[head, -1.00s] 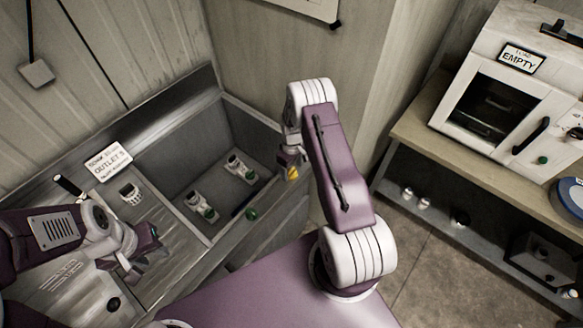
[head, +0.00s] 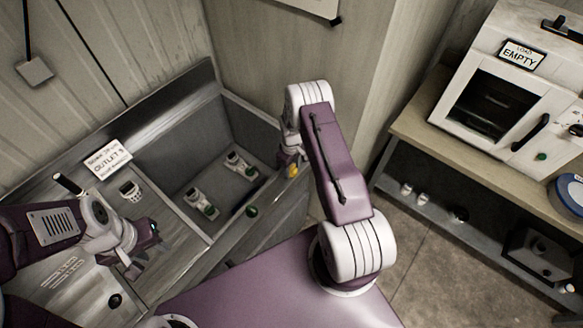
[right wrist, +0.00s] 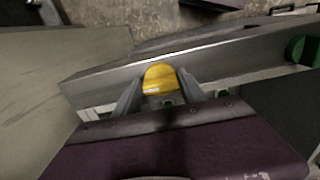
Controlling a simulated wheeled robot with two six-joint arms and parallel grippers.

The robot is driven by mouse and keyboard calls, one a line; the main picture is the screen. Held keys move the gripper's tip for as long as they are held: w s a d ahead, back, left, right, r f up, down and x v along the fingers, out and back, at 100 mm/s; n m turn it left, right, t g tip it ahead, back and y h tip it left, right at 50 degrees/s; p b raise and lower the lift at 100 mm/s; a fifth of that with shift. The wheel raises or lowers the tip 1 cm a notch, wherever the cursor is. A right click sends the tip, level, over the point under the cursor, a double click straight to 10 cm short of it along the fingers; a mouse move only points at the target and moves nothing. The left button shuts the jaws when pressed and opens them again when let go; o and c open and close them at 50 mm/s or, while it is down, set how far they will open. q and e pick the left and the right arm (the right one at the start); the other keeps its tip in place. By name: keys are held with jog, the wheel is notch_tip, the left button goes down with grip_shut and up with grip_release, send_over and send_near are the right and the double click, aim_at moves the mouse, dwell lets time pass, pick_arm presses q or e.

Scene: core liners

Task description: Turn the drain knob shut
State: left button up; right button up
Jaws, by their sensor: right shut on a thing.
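A yellow knob (right wrist: 160,80) sits between the two fingers of my right gripper (right wrist: 160,92) in the right wrist view, beside the grey metal rim of the sink basin. My right gripper is shut on it. The yellow knob also shows in the head view (head: 292,171), below the end of my right arm, at the right corner of the basin (head: 232,218). Its underside and mounting are hidden. My left gripper (head: 148,262) is apart from it, over the steel counter at the left, with its fingers spread and nothing seen between them.
A green knob (head: 252,211) is on the basin's front rim; it shows at right in the right wrist view (right wrist: 302,48). White-and-green devices (head: 201,202) lie in the basin. An "OUTLET" sign (head: 107,158) stands behind the counter. A white oven (head: 500,105) stands on the right bench.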

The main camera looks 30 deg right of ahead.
jog(key=shift+w+a+f+m+b, duration=0.1)
jog(key=shift+f+m+b, duration=0.1)
jog(key=shift+m+b, duration=1.15)
jog(key=m+b, duration=0.2)
jog(key=m, duration=0.3)
jog(key=shift+r+m+b, duration=0.1)
jog(key=shift+m+b, duration=0.25)
jog(key=m+b, duration=0.1)
jog(key=m, duration=0.3)
jog(key=shift+w+m+b, duration=0.1)
jog(key=shift+m+b, duration=0.2)
jog(key=shift+b, duration=0.1)
jog(key=m+b, duration=0.1)
jog(key=m, duration=0.3)
jog(key=shift+r+m, duration=0.15)
jog(key=shift+m, duration=0.15)
jog(key=o, duration=1.1)
jog(key=shift+o, duration=1.3)
jog(key=shift+d, duration=0.2)
